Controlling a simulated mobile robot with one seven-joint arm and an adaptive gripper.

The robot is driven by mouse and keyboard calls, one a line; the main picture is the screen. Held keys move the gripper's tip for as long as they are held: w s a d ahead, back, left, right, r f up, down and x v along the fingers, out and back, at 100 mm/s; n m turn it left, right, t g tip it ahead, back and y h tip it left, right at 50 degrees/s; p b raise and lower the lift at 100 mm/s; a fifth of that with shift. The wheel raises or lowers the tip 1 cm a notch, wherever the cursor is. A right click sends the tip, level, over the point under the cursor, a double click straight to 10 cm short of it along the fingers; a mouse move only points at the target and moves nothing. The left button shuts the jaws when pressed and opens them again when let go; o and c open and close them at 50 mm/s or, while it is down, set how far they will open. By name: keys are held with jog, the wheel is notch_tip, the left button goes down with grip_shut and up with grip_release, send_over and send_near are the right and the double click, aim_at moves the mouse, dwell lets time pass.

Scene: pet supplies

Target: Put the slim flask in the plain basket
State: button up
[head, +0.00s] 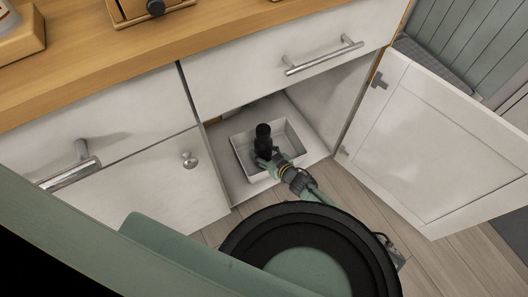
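The slim flask (263,134) is black and stands roughly upright over the white basket (241,158), inside the open lower cabinet. The basket is a plain shallow rectangle with flared walls. My gripper (266,160) reaches in over the basket's front part and is at the lower part of the flask. Its fingers are small and partly merge with the dark flask, so I cannot tell whether they are closed on it. Whether the flask's base touches the basket floor is hidden behind my gripper.
The cabinet door (430,145) stands wide open on the right. A closed drawer (290,70) with a bar handle sits above the opening. A closed cabinet door (150,190) with a knob is on the left. The wooden countertop (130,62) runs above.

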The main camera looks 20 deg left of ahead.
jog(key=shift+f, duration=0.1)
jog(key=o, duration=1.4)
jog(key=shift+r, duration=0.25)
jog(key=p+v, duration=0.1)
jog(key=v, duration=1.1)
jog(key=shift+f, duration=0.15)
